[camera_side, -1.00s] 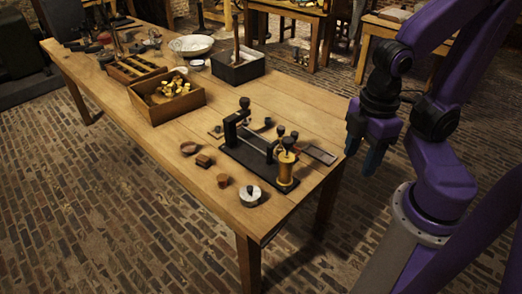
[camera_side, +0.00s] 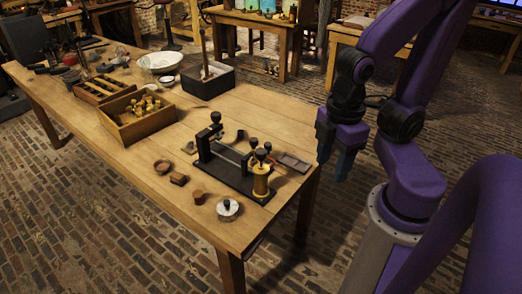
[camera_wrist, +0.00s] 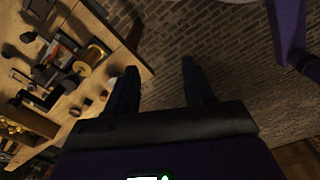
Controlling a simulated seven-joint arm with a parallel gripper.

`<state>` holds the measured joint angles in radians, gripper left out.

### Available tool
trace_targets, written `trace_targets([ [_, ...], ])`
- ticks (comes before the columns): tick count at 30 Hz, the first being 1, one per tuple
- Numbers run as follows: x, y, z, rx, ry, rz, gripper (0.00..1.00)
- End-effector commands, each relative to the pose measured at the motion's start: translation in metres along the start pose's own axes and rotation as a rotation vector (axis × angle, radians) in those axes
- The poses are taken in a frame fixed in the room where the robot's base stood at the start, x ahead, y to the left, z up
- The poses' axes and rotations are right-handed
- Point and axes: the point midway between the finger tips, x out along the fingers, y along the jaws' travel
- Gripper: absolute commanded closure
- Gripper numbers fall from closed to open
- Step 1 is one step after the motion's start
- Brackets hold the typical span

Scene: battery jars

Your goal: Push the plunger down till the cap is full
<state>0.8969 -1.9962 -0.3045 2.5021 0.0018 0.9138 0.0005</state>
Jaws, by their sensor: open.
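A brass cylinder (camera_side: 261,181) stands upright at the right end of a black base plate (camera_side: 222,176) on the table. A black knob (camera_side: 261,154) tops it, seemingly the plunger's; other black knobs stand close behind. The brass cylinder also shows in the wrist view (camera_wrist: 90,58), left of my fingers. Small round cups, one brown (camera_side: 162,166) and one wooden (camera_side: 198,197), stand on the table; I cannot tell which part is the cap. My gripper (camera_side: 334,155) is open and empty, beyond the table's right edge, apart from the device. Its fingers also show in the wrist view (camera_wrist: 159,70).
A black post with a knob (camera_side: 215,118) rises from the plate's far left end. A white lidded dish (camera_side: 228,210) sits near the front edge. A wooden box of brass pieces (camera_side: 125,132) and a dark box (camera_side: 222,84) stand farther back.

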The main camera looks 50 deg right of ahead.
Motion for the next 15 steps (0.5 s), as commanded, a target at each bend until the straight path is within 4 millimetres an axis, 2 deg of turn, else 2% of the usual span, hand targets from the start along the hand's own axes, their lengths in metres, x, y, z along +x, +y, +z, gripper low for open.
trace_targets([
  [1, 0.0, 0.0, 0.0, 0.001, 0.0, 0.0, 0.65],
  [4, -0.001, 0.003, -0.003, 0.021, 0.0, 0.0, 0.97],
  [5, -0.002, 0.005, -0.005, 0.033, -0.001, 0.001, 1.0],
  [11, -0.011, 0.03, -0.025, 0.196, -0.005, 0.004, 1.0],
  [15, -0.021, 0.059, -0.041, 0.358, -0.009, 0.007, 1.0],
])
